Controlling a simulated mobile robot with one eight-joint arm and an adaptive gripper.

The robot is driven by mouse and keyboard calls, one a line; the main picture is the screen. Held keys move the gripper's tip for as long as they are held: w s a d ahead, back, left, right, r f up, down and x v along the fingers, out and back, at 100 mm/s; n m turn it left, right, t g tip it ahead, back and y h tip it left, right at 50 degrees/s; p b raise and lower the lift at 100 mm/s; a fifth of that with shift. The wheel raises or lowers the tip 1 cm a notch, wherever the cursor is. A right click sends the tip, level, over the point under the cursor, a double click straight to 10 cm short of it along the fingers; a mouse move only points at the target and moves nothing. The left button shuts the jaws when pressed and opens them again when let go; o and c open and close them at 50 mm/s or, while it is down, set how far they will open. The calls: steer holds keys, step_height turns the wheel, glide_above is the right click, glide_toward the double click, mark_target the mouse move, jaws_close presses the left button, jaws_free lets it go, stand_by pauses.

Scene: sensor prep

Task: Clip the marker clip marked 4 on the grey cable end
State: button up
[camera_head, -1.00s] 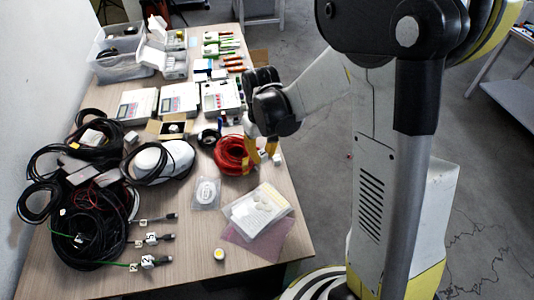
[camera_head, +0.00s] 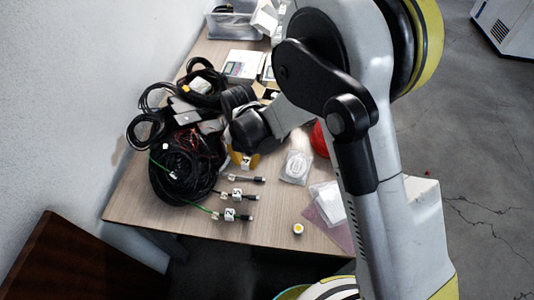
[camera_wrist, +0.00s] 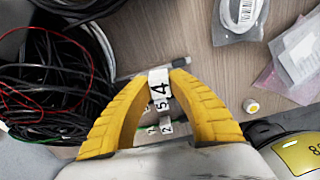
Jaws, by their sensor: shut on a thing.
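My gripper (camera_head: 246,162) is shut on the white marker clip marked 4 (camera_wrist: 159,85). In the wrist view the yellow fingers (camera_wrist: 160,78) pinch the clip between their tips, with the 4 facing the camera. The grey cable end (camera_head: 246,178) lies on the table just below the gripper in the head view, its plug pointing right. In the wrist view its plug (camera_wrist: 181,62) shows just beyond the fingertips, and the clip hides part of the cable. I cannot tell whether the clip touches the cable.
A black cable end with a clip marked 5 (camera_head: 238,194) and a green cable with a clip marked 2 (camera_head: 230,214) lie nearer the front edge. Coiled black cables (camera_head: 182,170) crowd the left. A bagged white cable (camera_head: 297,166) and a small round yellow-and-white piece (camera_head: 298,229) lie right.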

mark_target(244, 177)
steer(key=shift+s+a+f+n, duration=0.25)
steer(key=shift+a+n, duration=0.3)
steer(key=shift+n, duration=0.05)
steer(key=shift+f, duration=0.2)
steer(key=shift+f+b, duration=1.35)
steer(key=shift+f, duration=0.8)
steer(key=shift+b, duration=0.4)
steer(key=shift+f+b, duration=0.85)
steer(key=shift+f, duration=0.05)
steer(key=o, duration=0.9)
